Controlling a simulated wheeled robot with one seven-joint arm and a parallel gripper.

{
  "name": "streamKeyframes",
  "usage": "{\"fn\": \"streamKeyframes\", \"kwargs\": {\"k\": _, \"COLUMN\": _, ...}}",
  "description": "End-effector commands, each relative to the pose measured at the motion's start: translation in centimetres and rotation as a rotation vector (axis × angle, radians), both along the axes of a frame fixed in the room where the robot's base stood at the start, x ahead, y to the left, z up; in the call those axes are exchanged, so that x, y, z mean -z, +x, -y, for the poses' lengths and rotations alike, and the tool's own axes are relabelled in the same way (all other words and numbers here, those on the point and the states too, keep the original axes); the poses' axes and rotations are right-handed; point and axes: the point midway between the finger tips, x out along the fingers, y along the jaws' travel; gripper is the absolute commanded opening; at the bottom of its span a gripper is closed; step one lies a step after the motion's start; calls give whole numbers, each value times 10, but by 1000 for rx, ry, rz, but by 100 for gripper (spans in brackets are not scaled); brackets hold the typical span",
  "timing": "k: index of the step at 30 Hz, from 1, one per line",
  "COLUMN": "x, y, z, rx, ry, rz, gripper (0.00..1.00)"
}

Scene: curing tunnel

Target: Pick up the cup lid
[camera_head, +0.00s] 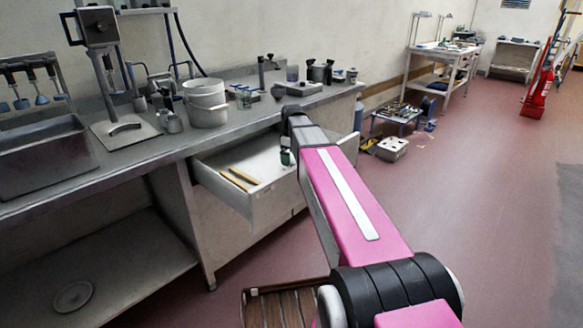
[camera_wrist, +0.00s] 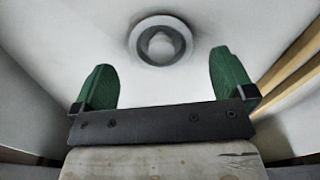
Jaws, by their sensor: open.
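The cup lid (camera_wrist: 160,40) appears as a round grey disc with a ring and a raised centre on the white drawer floor, at the top middle of the wrist view. My gripper (camera_wrist: 163,64) has its two green fingers spread apart with nothing between them. The lid lies beyond the fingertips, roughly centred between them and apart from them. In the head view my gripper (camera_head: 287,157) hangs down inside the open drawer (camera_head: 226,194); only a little of its green shows, and the lid is hidden there behind my arm.
Two yellow-brown sticks (camera_head: 240,178) lie in the drawer left of my gripper; they also show at the right of the wrist view (camera_wrist: 288,62). The drawer walls surround my gripper. The bench top (camera_head: 150,150) above holds white buckets (camera_head: 206,103) and several tools. Open floor lies to the right.

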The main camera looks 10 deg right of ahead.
Motion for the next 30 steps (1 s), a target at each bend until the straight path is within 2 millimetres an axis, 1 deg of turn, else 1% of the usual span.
{"fn": "streamKeyframes", "kwargs": {"k": 3, "x": 17, "y": -2, "z": 1, "rx": 0, "ry": 0, "rz": -1, "gripper": 100}}
{"fn": "streamKeyframes", "kwargs": {"k": 7, "x": 32, "y": -1, "z": 0, "rx": 0, "ry": 0, "rz": -1, "gripper": 100}}
{"fn": "streamKeyframes", "kwargs": {"k": 10, "x": 37, "y": -1, "z": 1, "rx": 0, "ry": 0, "rz": 0, "gripper": 100}}
{"fn": "streamKeyframes", "kwargs": {"k": 16, "x": 38, "y": -1, "z": 0, "rx": 0, "ry": 0, "rz": 1, "gripper": 100}}
{"fn": "streamKeyframes", "kwargs": {"k": 17, "x": 37, "y": -1, "z": 0, "rx": 0, "ry": 0, "rz": 1, "gripper": 90}}
{"fn": "streamKeyframes", "kwargs": {"k": 18, "x": 37, "y": -1, "z": 0, "rx": 0, "ry": 0, "rz": 1, "gripper": 77}}
{"fn": "streamKeyframes", "kwargs": {"k": 20, "x": 37, "y": -1, "z": 0, "rx": 0, "ry": -1, "rz": 1, "gripper": 58}}
{"fn": "streamKeyframes", "kwargs": {"k": 21, "x": 37, "y": -1, "z": 0, "rx": 0, "ry": 0, "rz": 0, "gripper": 55}}
{"fn": "streamKeyframes", "kwargs": {"k": 30, "x": 37, "y": -1, "z": 0, "rx": 0, "ry": 0, "rz": 0, "gripper": 55}}
